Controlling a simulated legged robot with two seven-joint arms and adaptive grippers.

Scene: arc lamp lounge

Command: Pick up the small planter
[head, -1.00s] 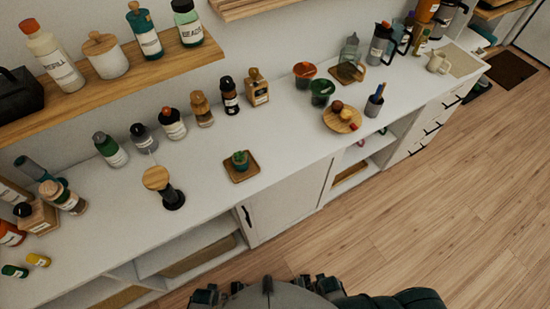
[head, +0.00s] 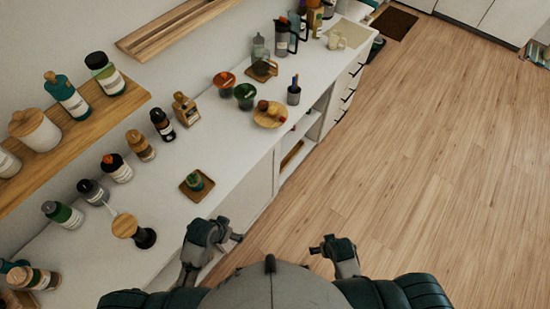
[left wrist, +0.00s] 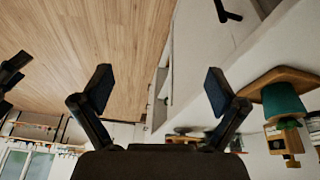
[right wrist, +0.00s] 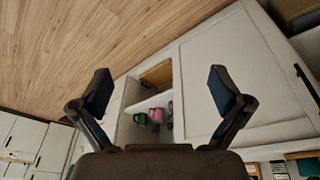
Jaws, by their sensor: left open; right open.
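The small planter (head: 195,181), a green pot with a plant, stands on a square wooden tray (head: 187,194) near the counter's front edge. In the left wrist view the planter (left wrist: 284,102) appears upside down at the right, outside the jaws. My left gripper (head: 234,234) is open and empty, in front of the counter, to the right of and nearer than the planter. Its spread fingers show in the left wrist view (left wrist: 160,90). My right gripper (head: 320,246) is open and empty over the floor, farther right. The right wrist view (right wrist: 162,92) shows no planter.
Several bottles line the wall side. A shelf (head: 75,135) overhangs the left. The floor is clear.

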